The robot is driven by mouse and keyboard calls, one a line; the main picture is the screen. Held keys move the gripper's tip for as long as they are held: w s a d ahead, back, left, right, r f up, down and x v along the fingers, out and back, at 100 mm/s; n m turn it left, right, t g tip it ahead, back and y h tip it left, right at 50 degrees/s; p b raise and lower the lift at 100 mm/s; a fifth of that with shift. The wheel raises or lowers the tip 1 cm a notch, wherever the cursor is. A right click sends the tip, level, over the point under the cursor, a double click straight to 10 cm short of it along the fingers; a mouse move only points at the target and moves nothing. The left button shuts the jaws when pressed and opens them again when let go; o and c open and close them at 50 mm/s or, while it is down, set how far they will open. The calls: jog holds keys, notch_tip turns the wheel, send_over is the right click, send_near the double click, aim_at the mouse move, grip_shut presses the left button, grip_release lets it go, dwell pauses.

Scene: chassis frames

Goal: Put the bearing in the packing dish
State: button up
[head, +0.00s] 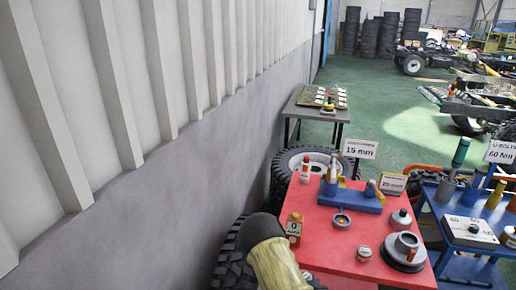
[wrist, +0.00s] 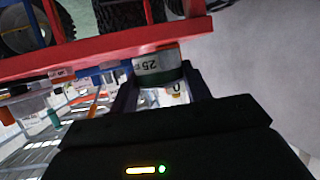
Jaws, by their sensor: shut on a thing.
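In the wrist view my gripper (wrist: 160,95) is shut on a short cylinder (wrist: 158,65) with a pale band marked 25 and a dark green lower part. I cannot tell whether this is the bearing. In the head view a wide dark round dish (head: 402,265) stands at the red table's right front, with a grey ring (head: 406,241) on it. It looks like the packing dish. A smaller grey ring with an orange middle (head: 342,218) sits near the table's centre. My gripper's fingers cannot be made out in the head view.
The red table (head: 330,257) also holds a blue stand (head: 352,198), a red-and-white bottle (head: 305,170), an orange box marked 0 (head: 294,226) and a small tin (head: 364,253). A blue trolley (head: 455,262) stands to the right. A tyre (head: 228,262) and a wall are at left.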

jog(key=s+f, duration=0.4)
jog(key=f, duration=0.1)
jog(key=shift+s+f, duration=0.2)
dwell(1.0)
